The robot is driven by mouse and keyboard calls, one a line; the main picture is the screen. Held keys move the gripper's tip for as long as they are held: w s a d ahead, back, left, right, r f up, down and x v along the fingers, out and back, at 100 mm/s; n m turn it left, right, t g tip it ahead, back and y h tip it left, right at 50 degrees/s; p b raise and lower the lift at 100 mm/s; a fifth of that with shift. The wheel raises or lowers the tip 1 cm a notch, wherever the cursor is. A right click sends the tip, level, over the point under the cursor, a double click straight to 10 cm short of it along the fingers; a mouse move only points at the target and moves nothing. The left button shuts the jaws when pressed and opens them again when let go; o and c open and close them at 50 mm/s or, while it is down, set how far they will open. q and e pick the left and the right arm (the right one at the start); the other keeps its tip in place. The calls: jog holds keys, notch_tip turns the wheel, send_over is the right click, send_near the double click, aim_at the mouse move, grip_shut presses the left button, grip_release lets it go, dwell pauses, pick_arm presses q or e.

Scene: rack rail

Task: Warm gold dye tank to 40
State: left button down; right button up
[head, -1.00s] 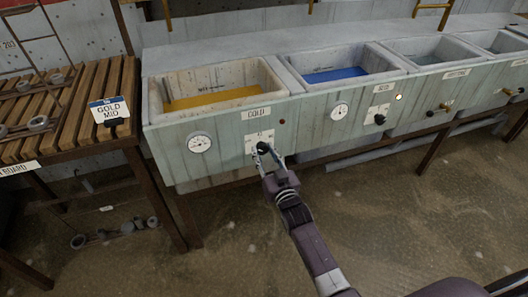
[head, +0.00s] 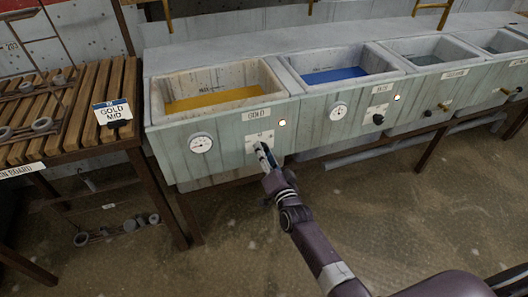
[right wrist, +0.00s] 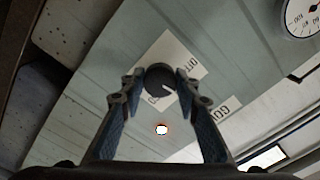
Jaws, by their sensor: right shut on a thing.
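The gold dye tank (head: 245,77) is the leftmost basin, holding yellow-gold dye (head: 214,98). Its front has a GOLD label (head: 256,115), a round dial gauge (head: 201,143), a white plate (head: 251,143) and a lit lamp (head: 282,122). The lamp also glows in the right wrist view (right wrist: 162,129). My right gripper (head: 263,150) is at the plate, shut on the dark round control knob (right wrist: 160,78), with one finger on each side. The knob's white pointer mark shows between the fingers. OFF is readable on the plate; other markings are partly hidden. My left gripper is not in view.
A blue dye tank (head: 347,75) stands to the right with its own gauge (head: 338,111), knob (head: 378,119) and lit lamp (head: 397,97). The floor in front is clear.

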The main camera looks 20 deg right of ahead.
jog(key=shift+m, duration=0.8)
jog(key=shift+f, duration=0.1)
jog(key=o, duration=1.2)
jog(key=shift+c, duration=0.2)
jog(key=shift+s, duration=0.15)
jog(key=s, duration=1.1)
jog(key=shift+s+d, duration=0.2)
jog(key=shift+s, duration=0.2)
